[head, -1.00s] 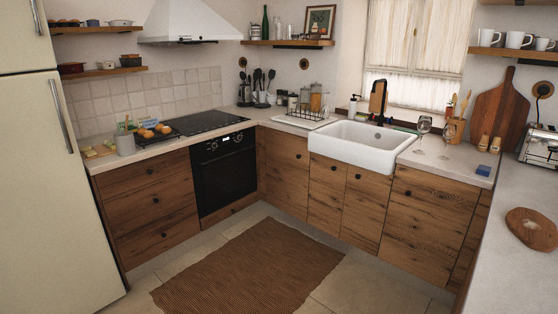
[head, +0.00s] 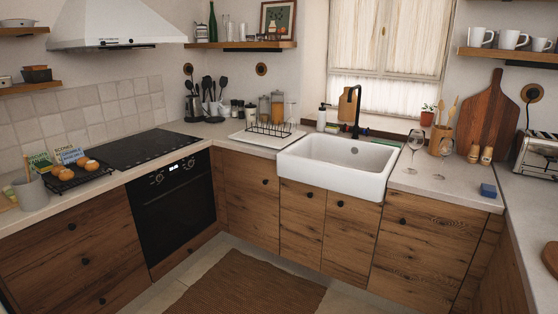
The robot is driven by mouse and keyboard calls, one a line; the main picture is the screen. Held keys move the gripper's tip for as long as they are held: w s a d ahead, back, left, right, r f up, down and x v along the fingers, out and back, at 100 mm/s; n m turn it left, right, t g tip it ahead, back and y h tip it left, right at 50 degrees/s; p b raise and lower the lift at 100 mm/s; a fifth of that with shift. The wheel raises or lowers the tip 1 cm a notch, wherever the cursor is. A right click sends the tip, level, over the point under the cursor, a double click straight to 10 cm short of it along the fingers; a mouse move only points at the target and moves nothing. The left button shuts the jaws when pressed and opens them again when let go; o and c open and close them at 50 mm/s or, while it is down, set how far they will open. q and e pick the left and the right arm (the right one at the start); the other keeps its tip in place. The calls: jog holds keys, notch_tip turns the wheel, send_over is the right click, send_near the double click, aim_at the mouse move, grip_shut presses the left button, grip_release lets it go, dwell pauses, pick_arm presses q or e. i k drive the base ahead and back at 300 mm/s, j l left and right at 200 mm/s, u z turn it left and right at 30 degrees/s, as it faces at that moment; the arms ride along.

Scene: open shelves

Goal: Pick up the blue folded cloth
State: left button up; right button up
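A small blue folded cloth (head: 488,190) lies on the light countertop to the right of the white sink, near the counter's front edge. It is close to the corner where the right-hand counter begins. Nothing covers it in the head view. Neither of my grippers shows in the head view.
Two wine glasses (head: 415,142) stand left of the cloth, with salt and pepper shakers (head: 486,155) behind it. The white sink (head: 335,168) is further left. A toaster (head: 536,155) sits on the right counter. A brown rug (head: 250,287) lies on the open floor.

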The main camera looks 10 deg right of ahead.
aim_at(487, 190)
jog(key=i+l+z, duration=0.15)
jog(key=i+z, duration=0.75)
jog(key=i+j+z, duration=0.2)
jog(key=i+z, duration=0.25)
jog(key=i+l+z, duration=0.15)
jog(key=i, duration=0.55)
jog(key=i+l+z, duration=0.2)
jog(key=i, duration=0.55)
jog(key=i+l+u, duration=0.4)
jog(key=i+l, duration=0.15)
jog(key=i, duration=0.1)
